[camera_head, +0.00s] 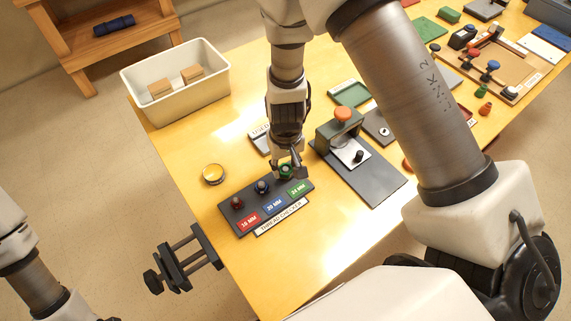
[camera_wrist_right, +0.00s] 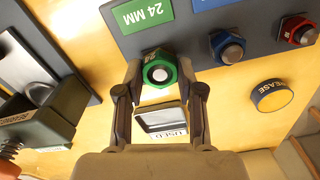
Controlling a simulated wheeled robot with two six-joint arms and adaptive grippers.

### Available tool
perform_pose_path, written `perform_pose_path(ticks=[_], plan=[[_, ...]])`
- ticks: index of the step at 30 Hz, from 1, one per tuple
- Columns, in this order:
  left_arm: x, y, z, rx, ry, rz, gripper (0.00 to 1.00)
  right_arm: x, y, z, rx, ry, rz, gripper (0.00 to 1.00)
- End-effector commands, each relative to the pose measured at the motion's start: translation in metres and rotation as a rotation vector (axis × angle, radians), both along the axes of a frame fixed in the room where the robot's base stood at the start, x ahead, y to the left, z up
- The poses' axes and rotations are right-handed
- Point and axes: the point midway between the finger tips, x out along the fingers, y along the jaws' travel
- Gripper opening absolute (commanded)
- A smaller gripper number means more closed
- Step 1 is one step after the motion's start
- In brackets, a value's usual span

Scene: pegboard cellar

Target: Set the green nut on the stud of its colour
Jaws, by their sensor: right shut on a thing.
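The green nut (camera_wrist_right: 150,62) is between the fingertips of my right gripper (camera_wrist_right: 160,92), which is shut on it. In the wrist view a round grey stud end shows in the nut's hole. In the head view the green nut (camera_head: 286,171) is at the 24 MM end of the dark stud board (camera_head: 268,208), by the green label (camera_head: 298,190). I cannot tell how far down the nut sits. A blue nut (camera_wrist_right: 228,47) and a red nut (camera_wrist_right: 298,32) are on the neighbouring studs. Of my left arm only links show at the left edge.
A round yellow tin (camera_head: 213,174) stands left of the board. A clamp fixture with an orange knob (camera_head: 342,114) stands close on the right. A white bin (camera_head: 176,94) with blocks is at the back left. A black vise (camera_head: 183,262) sticks out at the table edge.

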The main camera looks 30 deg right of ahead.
Motion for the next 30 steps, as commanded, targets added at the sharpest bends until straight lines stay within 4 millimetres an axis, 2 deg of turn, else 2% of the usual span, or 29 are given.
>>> perform_pose_path(ticks=[11,12,14,21,23,30], plan=[[0.0000,0.0000,-0.0021,0.000,0.000,0.000,0.40,0.0002,0.0000,-0.0019,0.000,0.000,0.000,0.15],[0.0000,0.0000,-0.0021,0.000,0.000,0.000,0.40,0.0002,0.0000,-0.0019,0.000,0.000,0.000,0.44],[0.0000,0.0000,-0.0021,0.000,0.000,0.000,0.40,0.0002,0.0000,-0.0019,0.000,0.000,0.000,0.66],[0.0000,0.0000,-0.0021,0.000,0.000,0.000,0.40,0.0002,0.0000,-0.0019,0.000,0.000,0.000,0.67],[0.0000,0.0000,-0.0022,0.000,0.000,0.000,0.40,0.0001,0.0000,-0.0020,0.000,0.000,0.000,0.86],[0.0000,0.0000,-0.0022,0.000,0.000,0.000,0.40,0.0001,0.0000,-0.0021,0.000,0.000,0.000,0.87]])
